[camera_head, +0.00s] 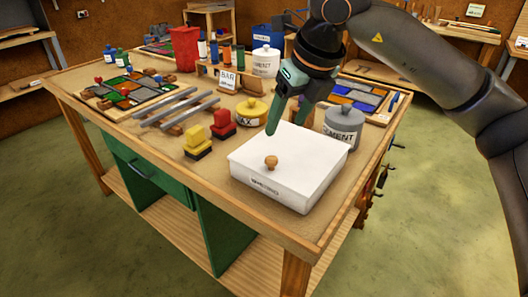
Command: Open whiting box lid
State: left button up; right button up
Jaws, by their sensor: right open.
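The whiting box (262,196) is a white, low, rectangular box near the front right of the bench. Its flat white lid (310,158) lies on top and looks closed. A round wooden knob (271,162) stands on the lid towards its front. My right gripper (284,122) comes down from the upper right and is just above the back left part of the lid. It points downward, is open and holds nothing I can see. It is behind the knob and apart from it. My left gripper is out of the picture.
A grey cement tin (344,128) stands close behind the box's right side. A yellow lidded tin (251,111) and red (223,124) and yellow (197,141) blocks stand to the left. Metal bars and glass panels lie farther left. Bare bench top (215,182) shows left of the box.

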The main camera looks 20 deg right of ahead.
aim_at(272, 159)
jog(key=x, duration=1.2)
jog(key=shift+w+d+f, duration=0.1)
jog(key=shift+w+d, duration=0.1)
grip_shut()
dwell(1.0)
